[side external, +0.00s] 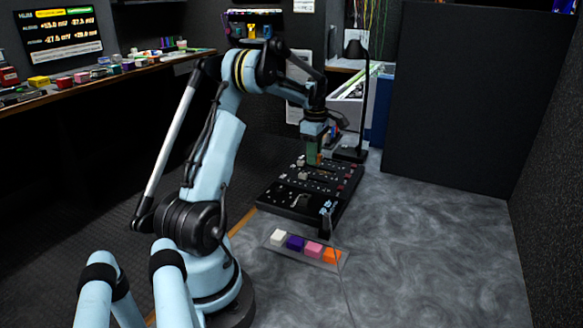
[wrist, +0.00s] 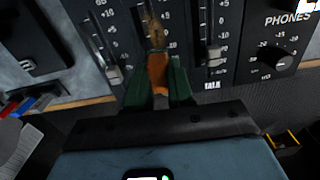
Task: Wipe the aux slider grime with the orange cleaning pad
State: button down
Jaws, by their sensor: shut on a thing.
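My gripper (wrist: 158,82) has green fingers shut on the orange cleaning pad (wrist: 158,70). The pad's front end points at a slider channel of the black mixer panel (side external: 284,197). A brown patch of grime (wrist: 154,32) lies along that slider just ahead of the pad. I cannot tell whether the pad touches the panel. The slider's own label is not readable in the wrist view. In the side view my gripper (side external: 313,157) points down over the far part of the mixer, and the pad is mostly hidden there.
A flat tray (side external: 272,246) with white, purple, pink and orange blocks lies in front of the mixer. A black lamp (side external: 364,100) stands behind it. Other slider caps (wrist: 113,73) and a PHONES knob (wrist: 286,58) are near the pad. Grey floor is free at right.

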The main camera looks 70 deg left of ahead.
aim_at(334, 175)
jog(key=shift+r, duration=2.95)
jog(key=shift+f, duration=0.15)
jog(key=shift+f, duration=3.6)
jog(key=shift+w+d+f, duration=0.1)
jog(key=shift+w+f, duration=0.05)
jog(key=shift+f, duration=0.1)
jog(key=shift+w+d+f, duration=0.15)
jog(key=shift+w+d, duration=0.4)
jog(key=shift+d, duration=0.05)
jog(key=shift+w+d, duration=1.6)
jog(key=shift+s+a, duration=2.1)
jog(key=shift+s+a+r, duration=0.1)
jog(key=shift+r, duration=0.55)
jog(key=shift+s+a+r, duration=0.1)
jog(key=shift+r, duration=3.4)
